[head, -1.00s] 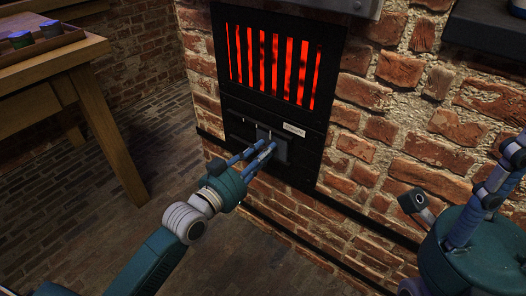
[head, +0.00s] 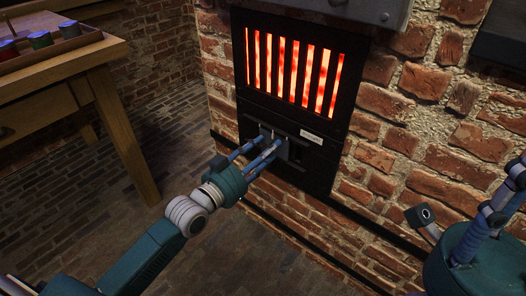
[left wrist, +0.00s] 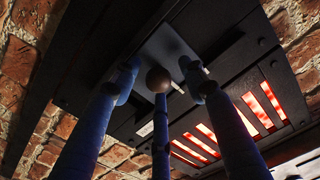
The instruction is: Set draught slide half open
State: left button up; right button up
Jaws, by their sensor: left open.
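The draught slide (head: 283,149) is a dark plate in the black panel below the glowing grate. It sits left of and below a small white label, with a darker gap beside its right edge. Its round brown knob (left wrist: 158,80) shows in the left wrist view, in front of the plate (left wrist: 163,48). My left gripper (head: 268,143) is open at the slide, its blue fingers spread around the knob. Whether a finger touches the knob I cannot tell. My right gripper (head: 505,185) is at the right edge, away from the slide; its fingertips are not clear.
The grate (head: 292,72) glows orange-red above the panel. Brick wall (head: 400,150) surrounds it, with a dark rail low along it. A wooden table (head: 95,55) with a tray of coloured jars (head: 40,41) stands at the left. The floor between is clear.

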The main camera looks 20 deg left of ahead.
pick_arm(q)
jog(key=v, duration=1.2)
